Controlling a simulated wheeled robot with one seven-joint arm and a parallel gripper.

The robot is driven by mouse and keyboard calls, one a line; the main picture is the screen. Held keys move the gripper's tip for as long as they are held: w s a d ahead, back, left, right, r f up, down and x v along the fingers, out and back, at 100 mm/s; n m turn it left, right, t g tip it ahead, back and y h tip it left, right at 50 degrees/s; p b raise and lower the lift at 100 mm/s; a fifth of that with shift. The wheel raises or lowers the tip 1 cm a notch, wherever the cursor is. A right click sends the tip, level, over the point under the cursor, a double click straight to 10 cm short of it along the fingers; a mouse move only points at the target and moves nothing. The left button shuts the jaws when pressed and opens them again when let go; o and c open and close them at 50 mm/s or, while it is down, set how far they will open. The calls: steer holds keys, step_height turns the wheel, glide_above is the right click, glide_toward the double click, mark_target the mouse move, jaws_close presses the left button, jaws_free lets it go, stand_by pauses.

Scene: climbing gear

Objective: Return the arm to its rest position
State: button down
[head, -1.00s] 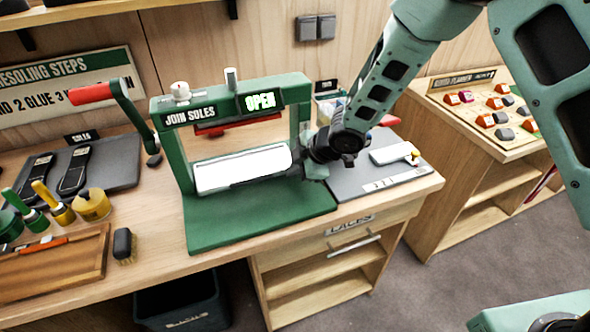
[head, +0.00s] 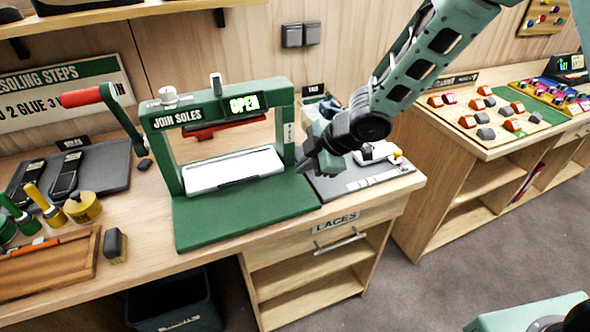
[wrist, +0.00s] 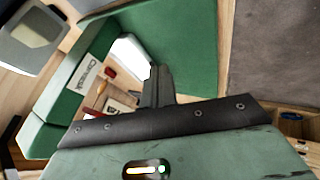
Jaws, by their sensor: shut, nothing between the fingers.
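My gripper (head: 306,166) is in the head view, just right of the green JOIN SOLES press and above the right part of the workbench. Its fingers are shut and empty. In the wrist view the closed fingers (wrist: 156,84) point toward the press's green frame and base. My arm (head: 415,70) comes down from the upper right of the head view. The press (head: 190,130) shows a lit OPEN sign, and a white block (head: 232,168) lies inside it.
The workbench (head: 140,215) holds a red-handled crank (head: 82,97), a dark tray with soles (head: 64,180), brushes and pots. A grey mat (head: 335,188) with a white item lies right of the press. A second table (head: 455,135) with coloured pieces stands at right. Floor between is clear.

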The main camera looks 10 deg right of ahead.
steer(key=s+d+r+m+g+h, duration=0.1)
steer(key=s+d+r+m, duration=0.1)
steer(key=s, duration=0.8)
steer(key=s+d+r+m+g+h, duration=0.1)
steer(key=s+d+r+m+h, duration=0.1)
steer(key=s+r+m, duration=0.3)
steer(key=s+d+r+m+g+h, duration=0.1)
steer(key=s+r+m, duration=0.3)
steer(key=s, duration=1)
steer(key=shift+s+d+m+g+h, duration=0.4)
steer(key=shift+m+g+h, duration=0.2)
steer(key=shift+h, duration=0.1)
steer(key=shift+w+r, duration=0.1)
